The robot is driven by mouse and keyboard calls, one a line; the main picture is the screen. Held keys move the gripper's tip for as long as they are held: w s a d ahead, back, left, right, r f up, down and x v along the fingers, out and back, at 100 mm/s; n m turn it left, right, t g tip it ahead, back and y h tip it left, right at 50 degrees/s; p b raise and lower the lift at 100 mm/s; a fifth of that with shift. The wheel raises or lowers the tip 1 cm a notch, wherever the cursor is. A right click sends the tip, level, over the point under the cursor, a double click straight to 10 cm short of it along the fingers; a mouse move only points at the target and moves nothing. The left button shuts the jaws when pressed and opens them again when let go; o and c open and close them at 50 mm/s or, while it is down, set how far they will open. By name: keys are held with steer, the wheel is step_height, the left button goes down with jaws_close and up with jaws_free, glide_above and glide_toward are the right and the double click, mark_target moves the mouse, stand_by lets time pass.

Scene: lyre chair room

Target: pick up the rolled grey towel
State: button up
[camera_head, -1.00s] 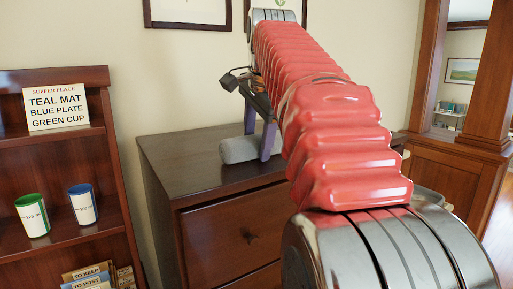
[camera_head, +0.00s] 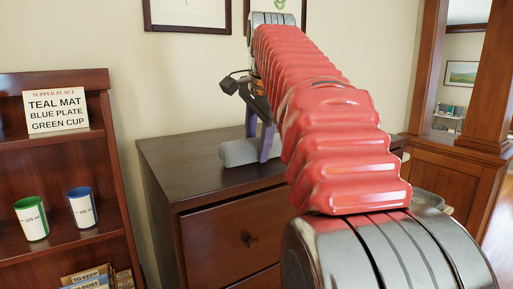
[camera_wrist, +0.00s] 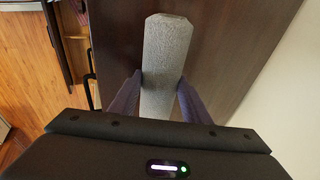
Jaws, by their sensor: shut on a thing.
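The rolled grey towel (camera_head: 242,151) lies on top of the dark wooden dresser (camera_head: 160,160), partly hidden behind my red arm in the head view. In the wrist view the towel (camera_wrist: 163,55) runs lengthwise between the two purple fingers. My gripper (camera_wrist: 158,82) is shut on it, one finger against each side. In the head view my gripper (camera_head: 258,140) points down at the towel. The towel looks to be at the dresser top; I cannot tell whether there is a gap beneath it.
A wooden shelf unit (camera_head: 103,110) at the left holds a green-banded cup (camera_head: 32,218), a blue-banded cup (camera_head: 82,207) and a sign (camera_head: 56,109). The dresser top left of the towel is clear. A wall stands close behind.

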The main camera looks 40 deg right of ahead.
mark_target(257, 138)
steer(key=shift+r, duration=0.15)
steer(key=shift+w+r, duration=0.1)
steer(key=shift+r, duration=4.7)
